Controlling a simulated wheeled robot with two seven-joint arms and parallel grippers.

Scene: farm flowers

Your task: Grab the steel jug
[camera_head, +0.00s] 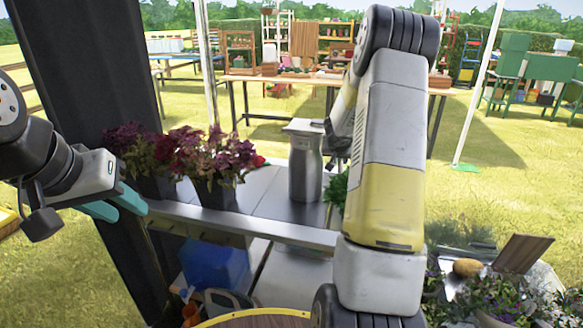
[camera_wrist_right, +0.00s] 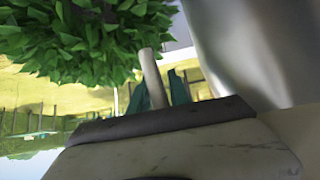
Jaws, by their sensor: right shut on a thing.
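The steel jug (camera_head: 304,168) stands upright on the metal table, with a flat, pale top. In the right wrist view its shiny body (camera_wrist_right: 245,45) fills the upper right. My right gripper (camera_wrist_right: 156,82) has its teal fingers on either side of a pale, rod-like part (camera_wrist_right: 150,65), apparently the jug's handle, and is shut on it. In the head view, my right arm largely hides that gripper at the jug's right side. My left gripper (camera_head: 131,212) is open and empty at the left, in front of the table edge, with its teal fingers apart.
Potted dark red flowers (camera_head: 215,160) stand left of the jug on the metal table (camera_head: 265,202). A green leafy plant (camera_wrist_right: 75,40) is close to the right gripper. A blue crate (camera_head: 213,265) sits below. Flowers and a wooden board (camera_head: 522,253) lie at right.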

